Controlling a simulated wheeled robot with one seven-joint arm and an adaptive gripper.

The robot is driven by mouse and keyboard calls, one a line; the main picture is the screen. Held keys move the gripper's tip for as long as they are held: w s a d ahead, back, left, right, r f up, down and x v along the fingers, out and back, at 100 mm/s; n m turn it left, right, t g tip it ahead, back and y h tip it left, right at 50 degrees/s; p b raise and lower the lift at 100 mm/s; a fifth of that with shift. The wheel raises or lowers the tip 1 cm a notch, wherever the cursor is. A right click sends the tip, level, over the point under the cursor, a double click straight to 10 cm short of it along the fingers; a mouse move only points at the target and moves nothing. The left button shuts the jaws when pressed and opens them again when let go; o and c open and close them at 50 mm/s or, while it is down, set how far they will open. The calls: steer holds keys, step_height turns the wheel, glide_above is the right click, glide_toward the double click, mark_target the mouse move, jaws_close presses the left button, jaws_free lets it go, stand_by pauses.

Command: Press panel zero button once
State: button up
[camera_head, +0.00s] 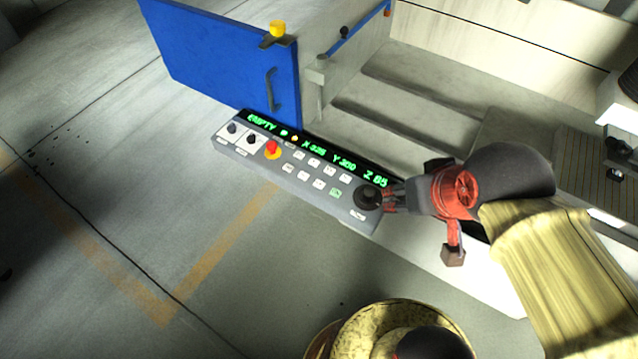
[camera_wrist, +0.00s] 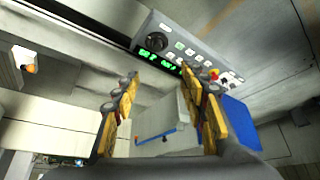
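The grey control panel (camera_head: 240,150) has a green-lit display reading EMPTY with X, Y and Z values, several small white buttons (camera_head: 313,163), and one green-marked button (camera_head: 335,193). The button labels are too small to read, so I cannot tell which is zero. My gripper (camera_head: 390,198) is at the panel's right end, beside or above the black dial (camera_head: 366,197); contact cannot be told. In the wrist view my gripper (camera_wrist: 160,76) has its yellow-padded fingers apart with nothing between them. The panel (camera_wrist: 190,30) lies beyond the fingertips there, with its dial at the left.
A red stop button (camera_head: 272,150) and two black knobs (camera_head: 232,128) sit at the panel's left end. A blue door (camera_head: 220,60) stands open behind it. Pale machine steps (camera_head: 400,90) rise behind the panel. The floor in front is clear, with orange marking lines.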

steer(key=c, duration=1)
jaws_close()
stand_by(0.6)
